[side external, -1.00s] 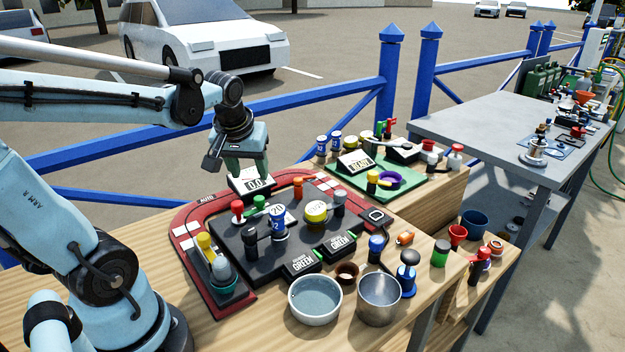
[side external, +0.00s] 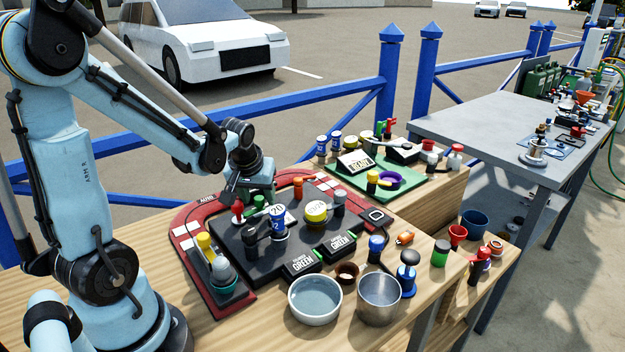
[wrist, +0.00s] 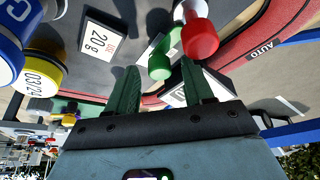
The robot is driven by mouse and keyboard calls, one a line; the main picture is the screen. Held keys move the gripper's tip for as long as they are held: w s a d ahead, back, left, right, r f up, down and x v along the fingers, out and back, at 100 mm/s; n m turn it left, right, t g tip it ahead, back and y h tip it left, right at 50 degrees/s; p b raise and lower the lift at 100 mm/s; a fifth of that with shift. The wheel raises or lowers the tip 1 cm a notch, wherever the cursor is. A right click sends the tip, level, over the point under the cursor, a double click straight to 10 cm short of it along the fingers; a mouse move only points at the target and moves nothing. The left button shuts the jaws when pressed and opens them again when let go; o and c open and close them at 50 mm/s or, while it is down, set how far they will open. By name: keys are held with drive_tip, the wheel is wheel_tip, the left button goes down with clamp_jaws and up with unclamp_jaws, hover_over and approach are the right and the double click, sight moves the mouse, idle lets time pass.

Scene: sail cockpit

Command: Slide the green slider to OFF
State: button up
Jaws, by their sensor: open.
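The green slider knob (side external: 260,201) stands on the dark panel, beside the red knob (side external: 238,214), near the panel's back left. In the wrist view the green knob (wrist: 159,66) lies between and just beyond my fingertips, with the red knob (wrist: 200,39) right of it. My gripper (side external: 256,193) is low over the back of the panel, fingers apart and empty. It also shows in the wrist view (wrist: 158,72) with both green fingers spread. I cannot tell whether a finger touches the knob. No OFF mark is readable.
A red-bordered track marked AUTO (wrist: 265,48) runs around the panel. Bowls (side external: 315,298) and loose parts crowd the front. A blue fence (side external: 320,95) runs behind the bench.

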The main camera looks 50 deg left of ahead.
clamp_jaws()
idle(0.3)
drive_tip(key=shift+w, duration=1.55)
unclamp_jaws()
drive_tip(key=shift+s, duration=0.1)
drive_tip(key=shift+r, duration=0.1)
drive_tip(key=v, duration=1.1)
drive_tip(key=shift+d+r, duration=0.15)
drive_tip(key=shift+r, duration=0.2)
drive_tip(key=shift+s, duration=0.1)
